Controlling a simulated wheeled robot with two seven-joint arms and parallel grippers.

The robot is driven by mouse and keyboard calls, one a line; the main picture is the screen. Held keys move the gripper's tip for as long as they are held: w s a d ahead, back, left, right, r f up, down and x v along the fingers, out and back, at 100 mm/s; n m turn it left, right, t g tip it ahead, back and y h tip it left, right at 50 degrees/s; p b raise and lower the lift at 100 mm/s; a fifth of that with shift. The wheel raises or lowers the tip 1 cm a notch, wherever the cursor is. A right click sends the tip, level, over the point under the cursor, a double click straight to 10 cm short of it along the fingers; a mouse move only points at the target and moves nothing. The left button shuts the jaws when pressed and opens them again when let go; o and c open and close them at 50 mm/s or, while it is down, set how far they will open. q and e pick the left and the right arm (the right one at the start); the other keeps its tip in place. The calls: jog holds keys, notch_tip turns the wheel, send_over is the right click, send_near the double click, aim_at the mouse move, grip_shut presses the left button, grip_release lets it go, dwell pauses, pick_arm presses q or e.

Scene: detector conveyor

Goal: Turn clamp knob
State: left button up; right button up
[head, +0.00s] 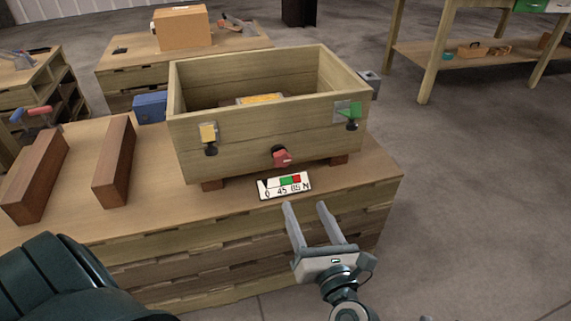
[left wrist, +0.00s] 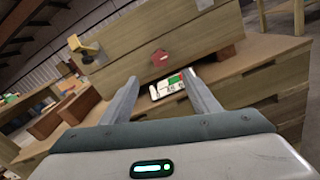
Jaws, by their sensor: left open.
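A red clamp knob (head: 281,157) is low on the front wall of a wooden box (head: 235,153). The knob also shows in the left wrist view (left wrist: 160,57), beyond my fingertips. Below it, a white scale plate (head: 284,187) reads 0, 45, 85 N and has green and red bands; it shows between my fingers in the left wrist view (left wrist: 168,86). My left gripper (head: 305,204) is open and empty, in front of the workbench edge and apart from the knob. My right gripper is not in view.
The box stands on wooden blocks on a workbench (head: 150,190). Two brown beams (head: 115,160) lie left. Open floor is at the right.

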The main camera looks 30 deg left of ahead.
aim_at(284, 160)
pick_arm(q)
jog(key=b+x, duration=0.1)
jog(key=x, duration=1.4)
jog(key=shift+w+a, duration=0.6)
jog(key=shift+a, duration=0.05)
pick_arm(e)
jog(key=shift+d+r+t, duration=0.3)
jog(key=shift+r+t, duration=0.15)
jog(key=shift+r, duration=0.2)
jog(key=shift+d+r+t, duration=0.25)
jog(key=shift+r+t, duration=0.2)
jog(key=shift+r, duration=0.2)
pick_arm(q)
jog(key=c, duration=1)
jog(key=shift+c, duration=0.3)
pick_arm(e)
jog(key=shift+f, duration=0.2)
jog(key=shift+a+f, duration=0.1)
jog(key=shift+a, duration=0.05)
